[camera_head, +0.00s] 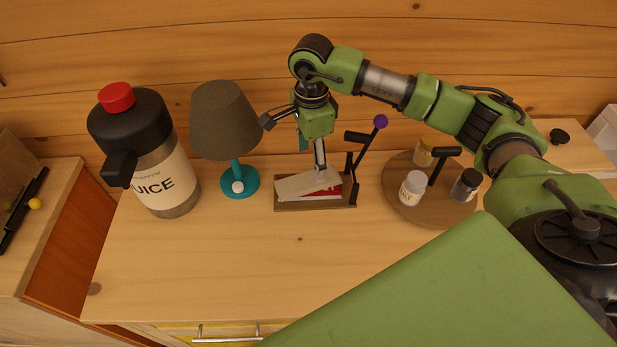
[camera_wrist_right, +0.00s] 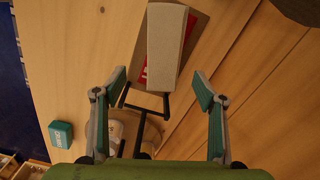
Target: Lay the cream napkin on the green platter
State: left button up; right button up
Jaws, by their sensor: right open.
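The cream napkin (camera_head: 308,184) lies folded on a small wooden holder (camera_head: 315,206), over something red (camera_head: 328,193). The holder has a dark hinged arm with a purple knob (camera_head: 380,121) at its right. In the right wrist view the cream napkin (camera_wrist_right: 165,45) is a long pale strip beyond the fingertips. My right gripper (camera_head: 293,145) is above the holder, fingers spread and empty. In the wrist view its fingertips (camera_wrist_right: 160,80) are apart on either side of the napkin's near end. I cannot make out a green platter. My left gripper is not in view.
A juice jug (camera_head: 160,165) and a lamp (camera_head: 225,125) stand left of the holder. A round wooden tray (camera_head: 400,208) with several small jars stands at the right. The front middle of the wooden top (camera_head: 230,265) is clear. A drawer handle (camera_head: 225,339) shows below its front edge.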

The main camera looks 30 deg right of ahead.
aim_at(308, 179)
jog(key=shift+w+f, duration=0.25)
jog(key=shift+f, duration=0.75)
jog(key=shift+w+d+f+p, duration=0.1)
jog(key=shift+f+p, duration=0.15)
jog(key=shift+p, duration=0.05)
jog(key=f+p, duration=0.1)
jog(key=f, duration=0.1)
jog(key=f+p, duration=0.1)
jog(key=f, duration=0.1)
jog(key=shift+a+p, duration=0.25)
jog(key=shift+p, duration=0.05)
jog(key=shift+w+f, duration=0.15)
jog(key=shift+f, duration=0.3)
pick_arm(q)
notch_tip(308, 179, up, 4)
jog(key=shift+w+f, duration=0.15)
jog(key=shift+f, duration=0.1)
pick_arm(e)
jog(key=c, duration=1)
